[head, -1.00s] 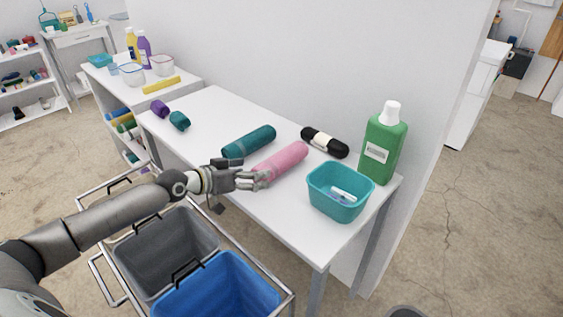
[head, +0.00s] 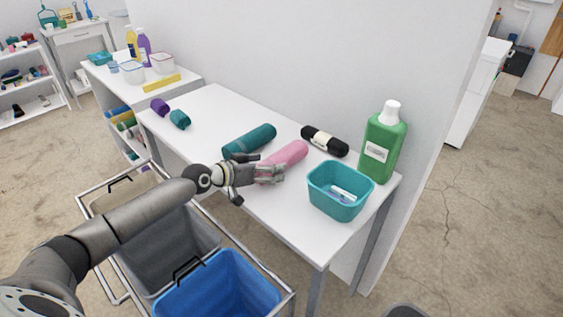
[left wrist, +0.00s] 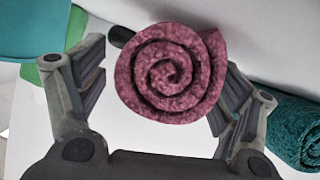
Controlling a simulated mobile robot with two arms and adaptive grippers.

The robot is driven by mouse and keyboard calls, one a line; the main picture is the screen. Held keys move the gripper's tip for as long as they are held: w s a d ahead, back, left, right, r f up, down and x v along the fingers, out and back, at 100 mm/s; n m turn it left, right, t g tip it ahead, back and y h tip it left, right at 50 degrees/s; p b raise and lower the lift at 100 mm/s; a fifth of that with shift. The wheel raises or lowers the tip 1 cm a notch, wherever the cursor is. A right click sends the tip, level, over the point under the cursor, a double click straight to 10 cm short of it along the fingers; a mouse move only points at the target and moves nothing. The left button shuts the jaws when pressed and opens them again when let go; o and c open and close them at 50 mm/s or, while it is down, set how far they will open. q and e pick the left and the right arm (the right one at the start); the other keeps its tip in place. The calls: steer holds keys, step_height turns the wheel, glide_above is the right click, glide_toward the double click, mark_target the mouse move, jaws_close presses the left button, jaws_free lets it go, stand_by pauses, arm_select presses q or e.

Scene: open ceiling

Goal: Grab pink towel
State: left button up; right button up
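The pink towel (head: 289,154) is rolled up and lies on the white table (head: 215,104). My left gripper (head: 270,173) is at the towel's near end, just above the table. In the left wrist view the towel's spiral end (left wrist: 172,73) sits between the two spread fingers of my left gripper (left wrist: 168,88). White surface shows between the towel and the left finger; the right finger is close to the towel, and I cannot tell whether it touches. My right gripper is not in view.
A teal rolled towel (head: 249,141) lies left of the pink one, and a black roll (head: 324,141) lies behind it. A teal bin (head: 339,194) and a green bottle (head: 383,143) stand to the right. A cart with a blue bucket (head: 217,289) is in front.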

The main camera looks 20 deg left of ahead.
arm_select(q)
steer(key=c, duration=0.9)
steer(key=shift+o, duration=0.2)
steer(key=shift+r, duration=0.1)
